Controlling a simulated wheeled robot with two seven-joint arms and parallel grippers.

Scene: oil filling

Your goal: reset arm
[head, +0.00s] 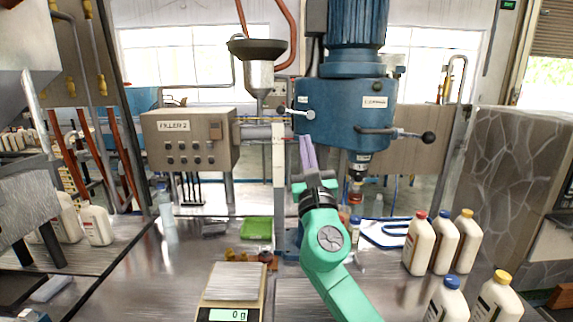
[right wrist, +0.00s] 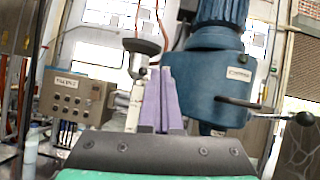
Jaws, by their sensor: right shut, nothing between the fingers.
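My right gripper (head: 307,152) is raised in the middle of the head view on a green arm, in front of the filling machine. Its purple fingers point up and are together, with nothing between them. The right wrist view shows the same closed purple fingers (right wrist: 162,100) against the blue machine head. My left gripper is not in the head view.
A control box marked FILLER 2 (head: 189,138) and a blue machine head (head: 345,108) stand behind. A scale (head: 234,285) reading 0 g sits on the metal table. Several capped white bottles (head: 419,245) stand at right, others (head: 97,225) at left.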

